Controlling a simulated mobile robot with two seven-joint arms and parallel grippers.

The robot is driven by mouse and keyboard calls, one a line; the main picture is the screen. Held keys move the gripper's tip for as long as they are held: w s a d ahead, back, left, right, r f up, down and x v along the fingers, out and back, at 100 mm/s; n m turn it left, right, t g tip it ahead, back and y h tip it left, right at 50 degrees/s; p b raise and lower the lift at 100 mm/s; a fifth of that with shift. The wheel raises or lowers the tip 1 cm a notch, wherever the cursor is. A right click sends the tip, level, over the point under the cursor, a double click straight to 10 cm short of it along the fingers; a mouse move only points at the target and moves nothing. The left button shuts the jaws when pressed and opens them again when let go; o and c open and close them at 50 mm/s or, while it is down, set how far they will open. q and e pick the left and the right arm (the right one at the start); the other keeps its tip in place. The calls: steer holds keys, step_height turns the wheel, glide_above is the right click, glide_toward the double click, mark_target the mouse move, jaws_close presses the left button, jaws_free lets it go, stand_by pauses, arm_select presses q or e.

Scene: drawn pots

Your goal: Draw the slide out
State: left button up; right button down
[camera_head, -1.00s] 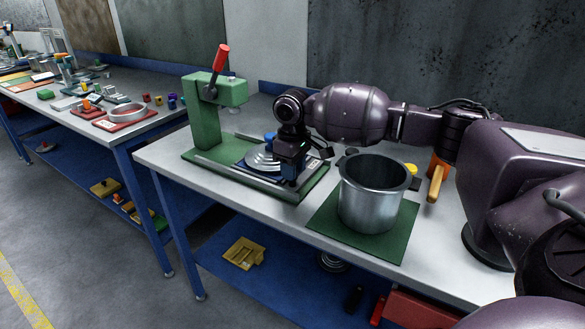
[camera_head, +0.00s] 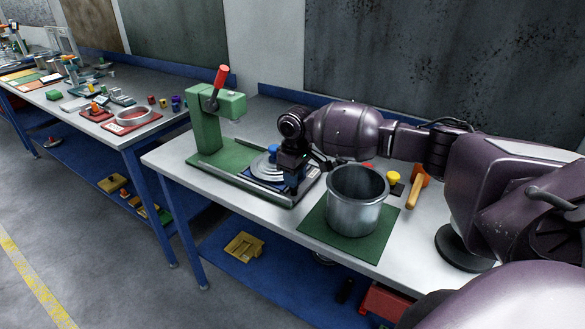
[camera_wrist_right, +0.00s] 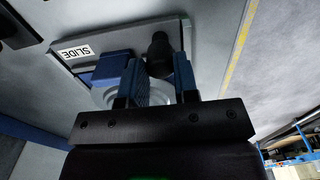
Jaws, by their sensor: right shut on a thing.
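The slide (camera_head: 257,174) is a flat plate on the rails of a green press (camera_head: 206,132), with its label (camera_wrist_right: 74,53) readable in the wrist view. A stepped metal disc (camera_head: 262,166) with a blue knob (camera_head: 273,150) sits on it, out in front of the press column. My right gripper (camera_head: 293,178) is at the slide's outer end. In the right wrist view, its fingers (camera_wrist_right: 158,72) are shut on the slide's black knob (camera_wrist_right: 159,48). In the head view the gripper hides this knob and part of the slide. My left gripper is not in view.
A metal pot (camera_head: 356,202) stands on a green mat (camera_head: 316,226) close to the right of my gripper. A yellow button (camera_head: 393,177) and an orange-handled tool (camera_head: 414,190) lie behind it. The table's front edge is near.

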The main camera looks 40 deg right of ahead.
steer(key=shift+s+d+f+p, duration=0.1)
steer(key=shift+s+d+p, duration=0.45)
steer(key=shift+p, duration=0.25)
steer(key=shift+s+a+f, duration=0.15)
steer(key=shift+s+f, duration=0.25)
steer(key=shift+f, duration=0.35)
steer(key=c, duration=0.9)
jaws_free()
steer(key=shift+w+f, duration=0.1)
steer(key=shift+w, duration=0.05)
steer(key=shift+o, duration=0.2)
steer(key=shift+a+r, duration=0.1)
steer(key=shift+r, duration=0.2)
step_height(320, 180, up, 11)
steer(key=shift+f, duration=0.2)
